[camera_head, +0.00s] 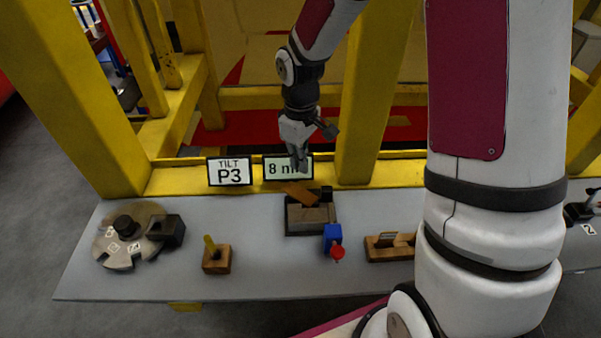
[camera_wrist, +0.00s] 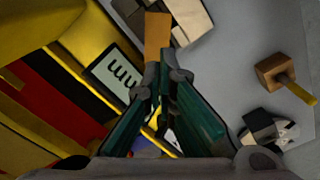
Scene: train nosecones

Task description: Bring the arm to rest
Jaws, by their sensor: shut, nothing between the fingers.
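My gripper (camera_head: 300,165) is shut and hangs at the back of the grey workbench (camera_head: 270,273), in front of the "8 m..." sign (camera_head: 275,168), which it partly covers. In the wrist view my gripper's fingertips (camera_wrist: 160,75) meet in the middle. An orange-brown strip (camera_wrist: 157,35) shows just beyond the tips there, and in the head view it lies over the dark block (camera_head: 310,215). I cannot tell whether the tips touch it. My arm bends down from the top of the head view.
On the bench are a round notched disc (camera_head: 112,232), a black block (camera_head: 173,231), a wooden block with a yellow peg (camera_head: 216,261), a blue block with a red knob (camera_head: 332,237) and a wooden holder (camera_head: 380,248). A "TILT P3" sign (camera_head: 229,171) stands behind. Yellow posts (camera_head: 365,100) rise at the back.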

